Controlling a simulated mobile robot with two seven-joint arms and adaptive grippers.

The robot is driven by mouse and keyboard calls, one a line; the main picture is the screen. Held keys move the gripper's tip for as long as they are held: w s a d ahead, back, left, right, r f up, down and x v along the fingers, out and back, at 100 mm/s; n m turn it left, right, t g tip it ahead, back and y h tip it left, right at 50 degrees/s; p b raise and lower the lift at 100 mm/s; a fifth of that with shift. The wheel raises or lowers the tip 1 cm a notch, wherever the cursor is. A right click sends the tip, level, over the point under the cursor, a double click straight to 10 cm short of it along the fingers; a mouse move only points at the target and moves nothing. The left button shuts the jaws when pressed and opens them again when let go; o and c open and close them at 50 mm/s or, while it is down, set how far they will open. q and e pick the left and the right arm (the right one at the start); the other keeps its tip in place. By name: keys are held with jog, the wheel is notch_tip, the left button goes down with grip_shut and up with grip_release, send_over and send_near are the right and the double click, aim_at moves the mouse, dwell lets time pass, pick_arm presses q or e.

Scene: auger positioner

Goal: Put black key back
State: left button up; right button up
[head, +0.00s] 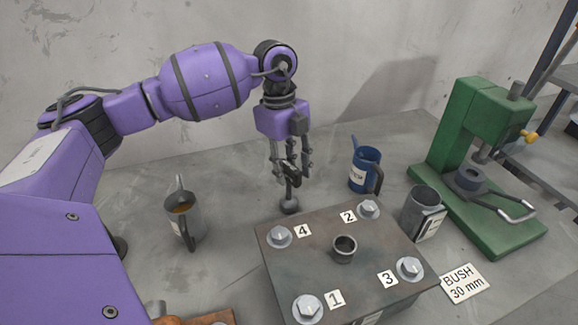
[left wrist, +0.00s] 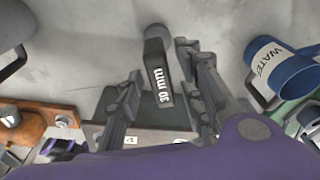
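The black key is a dark bar with a white "30 mm" mark (left wrist: 158,75) and a round grey end in the left wrist view. In the head view the key (head: 291,174) is upright behind the metal block, with its round foot low at the tabletop; I cannot tell whether it touches. My left gripper (head: 291,166) points down around the key's upper part. In the left wrist view its two fingers (left wrist: 160,65) stand on either side of the key, with narrow gaps visible. My right gripper is not in view.
The metal block (head: 315,228) carries numbered bolts and a central bush (head: 344,248). A grey mug (head: 184,220) stands left, a blue mug (head: 363,170) behind, and a grey container (head: 422,212) right. A green press (head: 476,170) stands far right. A "BUSH 30 mm" card (head: 465,283) lies in front.

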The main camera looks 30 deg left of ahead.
pick_arm(q)
jog(key=shift+r, duration=0.1)
notch_tip(320, 180, up, 12)
jog(key=a, duration=0.1)
jog(key=shift+w+a, duration=0.25)
jog(key=shift+a, duration=0.15)
dwell(0.5)
